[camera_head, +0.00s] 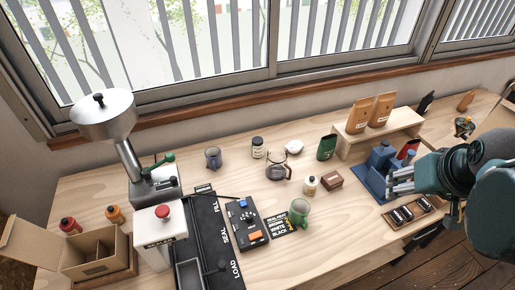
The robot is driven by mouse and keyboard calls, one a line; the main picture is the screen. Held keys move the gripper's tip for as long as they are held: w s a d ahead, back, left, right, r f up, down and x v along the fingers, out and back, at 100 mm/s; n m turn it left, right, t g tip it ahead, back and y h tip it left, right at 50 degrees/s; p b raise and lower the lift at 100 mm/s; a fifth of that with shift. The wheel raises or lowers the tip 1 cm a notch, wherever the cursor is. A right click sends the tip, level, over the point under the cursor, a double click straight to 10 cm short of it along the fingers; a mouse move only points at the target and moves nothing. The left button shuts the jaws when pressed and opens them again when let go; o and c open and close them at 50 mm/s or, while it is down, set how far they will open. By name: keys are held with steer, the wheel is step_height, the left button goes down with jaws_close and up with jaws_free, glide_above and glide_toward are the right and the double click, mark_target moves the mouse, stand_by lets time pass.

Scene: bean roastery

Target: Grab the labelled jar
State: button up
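A small jar (257,148) with a dark lid and a pale label stands upright near the back middle of the wooden table, just left of a glass carafe (277,168). A small cream bottle (309,186) with a dark cap stands nearer the front; I cannot tell whether it has a label. My gripper (390,180) is at the right, in front of a blue device (376,160), pointing left. Its metal fingers look spread apart with nothing between them. It is well away from the jar.
A wooden riser (381,134) holds brown bags. A grinder (146,184) and cardboard box (78,249) are at left.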

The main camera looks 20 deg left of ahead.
steer(key=w+a+r+n+g, duration=0.15)
steer(key=w+a+n, duration=0.25)
steer(key=w+a, duration=0.75)
steer(key=n+g, duration=0.3)
steer(key=n, duration=0.5)
glide_toward(258, 140)
steer(key=d+r, duration=0.5)
steer(key=d, duration=1)
steer(key=a+f+n, duration=0.1)
steer(key=a+f, duration=0.3)
steer(key=a, duration=0.1)
steer(key=w+a+f+n+g, duration=0.1)
steer(key=a+f, duration=0.3)
steer(key=a, duration=0.1)
steer(key=a+f+n, duration=0.1)
steer(key=a+f, duration=0.3)
steer(key=a, duration=0.1)
steer(key=shift+w+f+g+h, duration=0.2)
steer(key=shift+f+g+h, duration=0.05)
steer(key=shift+h, duration=0.05)
steer(key=shift+s+a+f, duration=0.1)
steer(key=shift+a+f, duration=0.25)
steer(key=shift+a, duration=0.05)
steer(key=shift+f, duration=1.25)
